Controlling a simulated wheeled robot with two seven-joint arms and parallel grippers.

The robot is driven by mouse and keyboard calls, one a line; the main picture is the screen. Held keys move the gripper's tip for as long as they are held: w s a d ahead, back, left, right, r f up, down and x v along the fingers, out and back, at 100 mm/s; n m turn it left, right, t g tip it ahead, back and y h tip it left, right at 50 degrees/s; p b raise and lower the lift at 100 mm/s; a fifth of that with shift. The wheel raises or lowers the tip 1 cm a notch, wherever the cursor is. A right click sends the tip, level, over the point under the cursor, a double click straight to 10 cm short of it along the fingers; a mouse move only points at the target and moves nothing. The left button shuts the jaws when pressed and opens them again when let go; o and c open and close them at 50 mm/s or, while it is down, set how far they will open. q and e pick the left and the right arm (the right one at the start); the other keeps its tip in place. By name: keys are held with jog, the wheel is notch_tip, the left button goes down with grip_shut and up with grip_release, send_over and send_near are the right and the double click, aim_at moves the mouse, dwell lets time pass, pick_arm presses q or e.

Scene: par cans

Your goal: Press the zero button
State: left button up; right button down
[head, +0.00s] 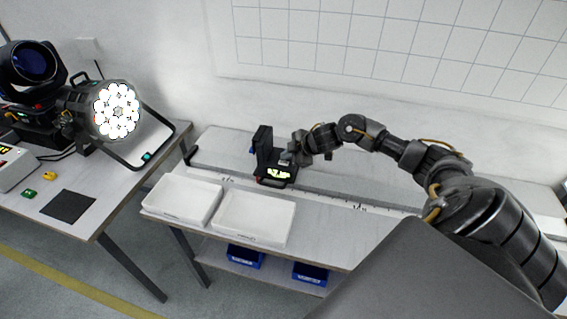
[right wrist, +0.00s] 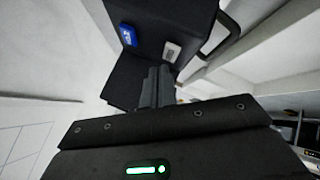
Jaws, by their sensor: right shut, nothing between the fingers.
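A black device (head: 264,150) with an upright back and a lit pale-yellow display (head: 279,173) stands on the bench against the wall. My right gripper (head: 290,155) is at the device's right side, with its fingers shut and empty. In the right wrist view the shut fingers (right wrist: 153,82) point at the device's black body (right wrist: 165,18). A blue button (right wrist: 128,34) and a pale grey button (right wrist: 172,50) show on it, close beyond the fingertips. Their markings are too small to read, and I cannot tell whether the fingers touch the device. My left gripper is out of view.
Two white trays (head: 185,182) (head: 235,236) sit at the bench's front left. Blue bins (head: 310,273) stand on the shelf below. A side table at left holds a lit round lamp (head: 117,111), a green block (head: 29,193) and a dark mat (head: 68,206).

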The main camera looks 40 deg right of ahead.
aim_at(287, 163)
jog(key=shift+f, duration=0.35)
jog(key=shift+f, duration=0.4)
dwell(0.5)
dwell(0.3)
jog(key=shift+r+p, duration=0.75)
jog(key=shift+r, duration=0.05)
notch_tip(287, 163, up, 5)
jog(key=p, duration=0.5)
jog(key=shift+r, duration=0.1)
dwell(0.6)
